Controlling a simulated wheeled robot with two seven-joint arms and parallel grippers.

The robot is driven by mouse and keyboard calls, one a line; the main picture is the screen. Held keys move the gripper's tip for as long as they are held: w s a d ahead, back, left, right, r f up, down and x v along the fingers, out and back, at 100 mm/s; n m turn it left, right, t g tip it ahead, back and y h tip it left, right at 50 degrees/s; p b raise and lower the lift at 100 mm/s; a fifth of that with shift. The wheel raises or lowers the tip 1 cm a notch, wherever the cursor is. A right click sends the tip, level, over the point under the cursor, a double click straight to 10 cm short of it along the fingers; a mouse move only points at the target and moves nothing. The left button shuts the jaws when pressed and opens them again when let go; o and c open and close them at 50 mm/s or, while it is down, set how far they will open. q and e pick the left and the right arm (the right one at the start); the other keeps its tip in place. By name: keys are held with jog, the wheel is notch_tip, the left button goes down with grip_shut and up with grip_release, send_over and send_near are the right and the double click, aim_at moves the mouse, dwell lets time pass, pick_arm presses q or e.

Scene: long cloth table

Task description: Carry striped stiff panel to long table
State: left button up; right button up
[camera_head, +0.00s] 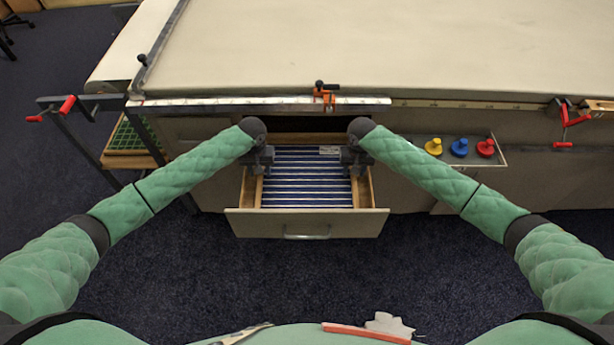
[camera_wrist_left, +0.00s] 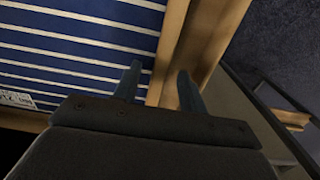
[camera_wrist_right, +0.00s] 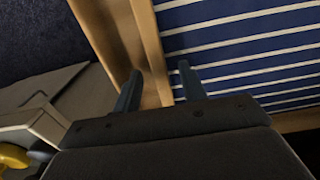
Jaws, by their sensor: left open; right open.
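The striped stiff panel (camera_head: 307,182), blue with white lines and a small white label, lies flat in an open drawer (camera_head: 305,222) under the long table (camera_head: 350,50). My left gripper (camera_head: 262,162) is open at the panel's left edge. In the left wrist view its fingers (camera_wrist_left: 158,88) straddle the wooden drawer side, one over the panel (camera_wrist_left: 80,45). My right gripper (camera_head: 354,162) is open at the panel's right edge. In the right wrist view its fingers (camera_wrist_right: 160,88) sit likewise, one by the panel (camera_wrist_right: 245,45). I cannot tell whether any finger touches it.
An orange clamp (camera_head: 324,96) sits on the table's front edge above the drawer. A green grid tray (camera_head: 130,135) stands at the left. The cloth tabletop is largely clear.

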pick_arm(q)
jog(key=shift+f, duration=0.3)
pick_arm(e)
jog(key=shift+f, duration=0.3)
pick_arm(q)
jog(key=shift+c, duration=0.2)
pick_arm(e)
jog(key=shift+c, duration=0.2)
pick_arm(q)
grip_shut()
pick_arm(e)
grip_shut()
pick_arm(q)
jog(key=shift+r, duration=0.2)
pick_arm(e)
jog(key=shift+r, duration=0.15)
